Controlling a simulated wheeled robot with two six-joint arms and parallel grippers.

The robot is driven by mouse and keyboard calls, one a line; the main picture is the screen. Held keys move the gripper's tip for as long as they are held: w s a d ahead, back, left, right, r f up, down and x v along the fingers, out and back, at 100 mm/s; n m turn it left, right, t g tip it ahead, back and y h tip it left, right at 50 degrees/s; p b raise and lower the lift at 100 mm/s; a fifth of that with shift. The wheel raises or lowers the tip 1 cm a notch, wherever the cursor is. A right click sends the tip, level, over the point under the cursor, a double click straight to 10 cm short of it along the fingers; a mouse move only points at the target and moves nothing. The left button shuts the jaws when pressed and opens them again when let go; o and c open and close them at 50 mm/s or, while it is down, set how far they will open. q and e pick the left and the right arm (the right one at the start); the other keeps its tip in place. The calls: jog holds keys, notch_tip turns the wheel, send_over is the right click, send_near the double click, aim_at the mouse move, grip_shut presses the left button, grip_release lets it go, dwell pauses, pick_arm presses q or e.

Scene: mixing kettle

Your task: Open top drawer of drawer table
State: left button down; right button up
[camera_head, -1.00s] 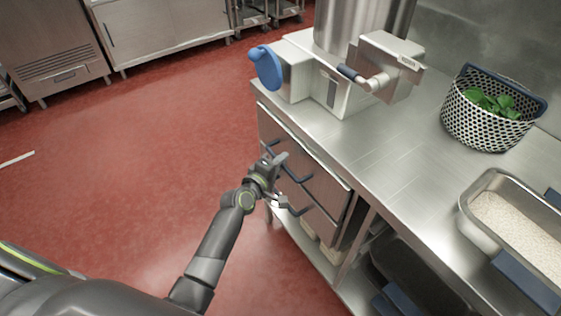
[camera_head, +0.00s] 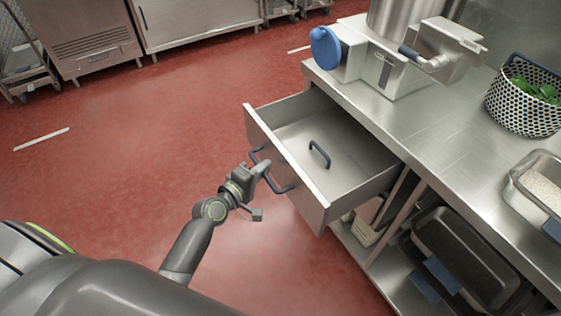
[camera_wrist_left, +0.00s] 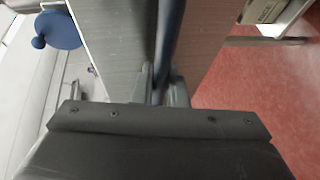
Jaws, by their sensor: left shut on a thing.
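The top drawer (camera_head: 345,195) of the steel drawer table (camera_head: 440,135) stands pulled well out, and its inside shows in the head view. Its dark blue bar handle (camera_head: 281,188) is on the front panel. My left gripper (camera_head: 262,168) is shut on this handle. In the left wrist view the handle (camera_wrist_left: 170,35) runs between the two fingers (camera_wrist_left: 163,88) along the grey drawer front (camera_wrist_left: 115,40). The exact contact at the fingertips is partly hidden. My right gripper is not in view.
Another dark blue handle (camera_head: 320,154) shows within the open drawer's outline. The kettle machine with a blue knob (camera_head: 326,48) stands on the counter, and a basket of greens (camera_head: 525,95) is at right. Dark trays (camera_head: 460,255) sit on the lower shelf. Red floor left of the drawer is clear.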

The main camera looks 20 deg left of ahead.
pick_arm(q)
jog(key=s+a+b, duration=0.1)
jog(key=s+a, duration=0.3)
jog(key=s, duration=0.1)
jog(key=shift+s+a, duration=0.2)
jog(key=shift+s, duration=0.15)
jog(key=c, duration=1.5)
grip_release()
jog(key=shift+o, duration=0.2)
